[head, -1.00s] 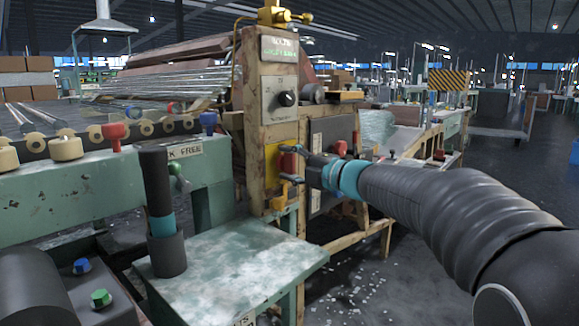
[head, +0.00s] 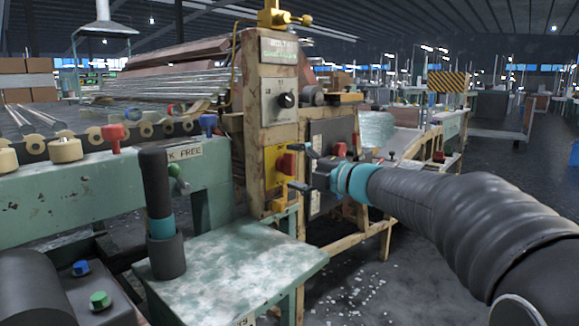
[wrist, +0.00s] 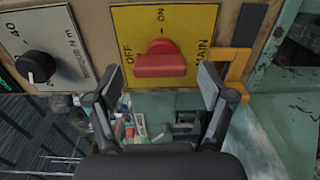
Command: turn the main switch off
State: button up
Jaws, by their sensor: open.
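The main switch is a red rotary handle (head: 287,163) on a yellow plate (head: 270,178) on the machine's front post. In the wrist view the red handle (wrist: 160,65) lies crosswise, in line with the OFF label at left and MAIN at right. ON is at the top of the yellow plate (wrist: 195,25). My gripper (head: 303,168) is open and empty, just right of the handle in the head view. In the wrist view its fingers (wrist: 153,85) stand on either side of the handle, apart from it.
A black dial (head: 287,100) sits above the switch; it also shows at left in the wrist view (wrist: 35,66). A yellow bracket (head: 283,205) is just below the plate. A green table (head: 235,260) stands in front. Open floor lies to the right.

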jog(key=v, duration=1)
